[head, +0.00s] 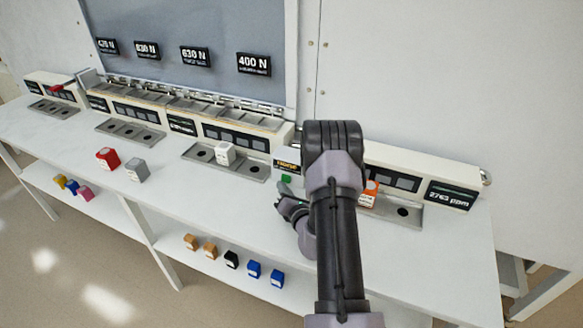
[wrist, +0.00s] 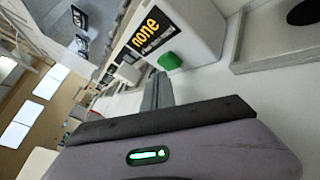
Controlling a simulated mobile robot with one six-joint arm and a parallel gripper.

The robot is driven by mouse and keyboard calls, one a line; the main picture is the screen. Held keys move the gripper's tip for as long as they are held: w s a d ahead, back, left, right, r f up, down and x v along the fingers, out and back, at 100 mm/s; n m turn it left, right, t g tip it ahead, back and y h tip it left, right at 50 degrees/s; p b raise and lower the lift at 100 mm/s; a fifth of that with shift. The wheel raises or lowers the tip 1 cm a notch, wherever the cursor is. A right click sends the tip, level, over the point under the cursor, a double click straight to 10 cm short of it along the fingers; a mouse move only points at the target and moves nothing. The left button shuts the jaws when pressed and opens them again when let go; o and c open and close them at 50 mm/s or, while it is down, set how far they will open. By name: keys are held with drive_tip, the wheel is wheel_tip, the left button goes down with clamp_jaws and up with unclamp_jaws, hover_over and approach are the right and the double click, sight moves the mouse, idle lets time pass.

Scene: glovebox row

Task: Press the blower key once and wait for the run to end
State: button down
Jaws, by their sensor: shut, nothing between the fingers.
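A green key (head: 286,179), which I take for the blower key, sits at the front foot of a small box with a black display (head: 287,166). In the wrist view the green key (wrist: 169,60) lies just beyond my fingertips, and the display (wrist: 149,27) reads "none" in yellow. My gripper (head: 281,190) is shut and empty, close in front of the key. In the wrist view its fingers (wrist: 159,88) point toward the key, with a small gap seeming to remain. I cannot tell whether the key is pressed in.
A white block (head: 224,153) stands on a tray to the left, and an orange block (head: 368,192) on a tray to the right, partly behind my arm. Red (head: 107,157) and grey (head: 136,169) blocks stand on the bench. A far-right display (head: 452,195) reads ppm.

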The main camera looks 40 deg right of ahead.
idle(0.6)
drive_tip(key=shift+w+d, duration=0.15)
drive_tip(key=shift+d, duration=0.3)
drive_tip(key=shift+w+d, duration=0.1)
drive_tip(key=shift+d, duration=0.1)
drive_tip(key=shift+a, duration=0.1)
idle(0.3)
drive_tip(key=shift+s+a, duration=0.25)
drive_tip(key=shift+a, duration=0.3)
drive_tip(key=a, duration=0.2)
drive_tip(key=s+a, duration=0.2)
drive_tip(key=a, duration=0.1)
drive_tip(key=shift+s+a+b, duration=0.2)
drive_tip(key=shift+a+b, duration=0.1)
